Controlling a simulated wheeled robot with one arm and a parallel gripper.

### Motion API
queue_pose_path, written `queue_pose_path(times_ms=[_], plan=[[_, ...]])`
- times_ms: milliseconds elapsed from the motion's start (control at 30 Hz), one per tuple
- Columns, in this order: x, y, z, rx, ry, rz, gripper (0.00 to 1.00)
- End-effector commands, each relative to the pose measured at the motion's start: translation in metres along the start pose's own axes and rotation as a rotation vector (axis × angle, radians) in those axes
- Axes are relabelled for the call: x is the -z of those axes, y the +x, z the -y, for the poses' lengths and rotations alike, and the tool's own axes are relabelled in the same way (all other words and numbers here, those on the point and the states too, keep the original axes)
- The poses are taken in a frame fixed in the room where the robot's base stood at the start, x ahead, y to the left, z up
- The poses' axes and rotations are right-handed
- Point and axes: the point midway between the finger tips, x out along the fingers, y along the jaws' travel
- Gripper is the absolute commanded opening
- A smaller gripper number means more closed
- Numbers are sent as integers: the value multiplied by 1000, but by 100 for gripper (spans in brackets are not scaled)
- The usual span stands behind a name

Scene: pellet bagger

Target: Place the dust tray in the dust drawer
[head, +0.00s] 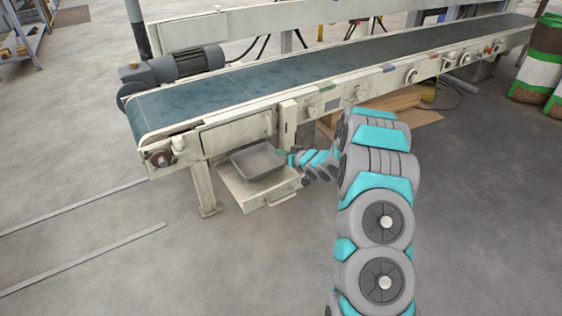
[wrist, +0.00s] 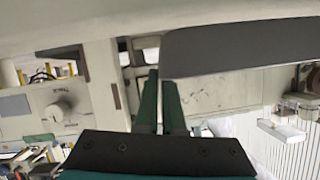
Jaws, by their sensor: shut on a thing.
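The dust tray (head: 259,162) is a shallow grey pan. In the head view it is over the pulled-out dust drawer (head: 262,196), a cream drawer with a front handle under the conveyor. I cannot tell whether the tray touches the drawer floor or hangs just above it. My gripper (head: 284,157) is at the tray's right side, shut on its edge. In the wrist view the green fingers (wrist: 160,78) are close together at the left end of the dark grey tray (wrist: 240,48). The tray hides much of the drawer's inside.
The cream conveyor frame (head: 235,137) and its blue belt (head: 270,75) stand just above and behind the drawer. A frame leg (head: 205,190) is left of the drawer. A cardboard sheet (head: 415,117) lies under the conveyor. The floor in front is clear.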

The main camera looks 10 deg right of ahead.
Motion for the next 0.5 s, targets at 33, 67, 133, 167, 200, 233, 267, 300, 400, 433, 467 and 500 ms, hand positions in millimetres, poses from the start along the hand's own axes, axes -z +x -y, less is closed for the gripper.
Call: queue_pose_path(times_ms=[33, 67, 133, 167, 200, 233, 267, 300, 400, 433, 467, 500], plan=[[-5, 2, -1, 0, 1, 1, 0], [-9, 3, -2, 0, 1, 2, 0], [-19, 7, -4, 0, 3, 4, 0], [-24, 9, -5, 0, 4, 5, 0], [-29, 11, -6, -1, 5, 5, 0], [-32, 12, -7, -1, 4, 4, 0], [-33, 13, -8, -1, 3, 4, 0], [-34, 13, -8, -1, 2, 3, 0], [-32, 13, -8, -1, 1, 1, 0], [-32, 13, -8, -1, 1, 1, 0], [-32, 13, -8, -1, 1, 1, 0], [-32, 13, -8, -1, 1, 1, 0]])
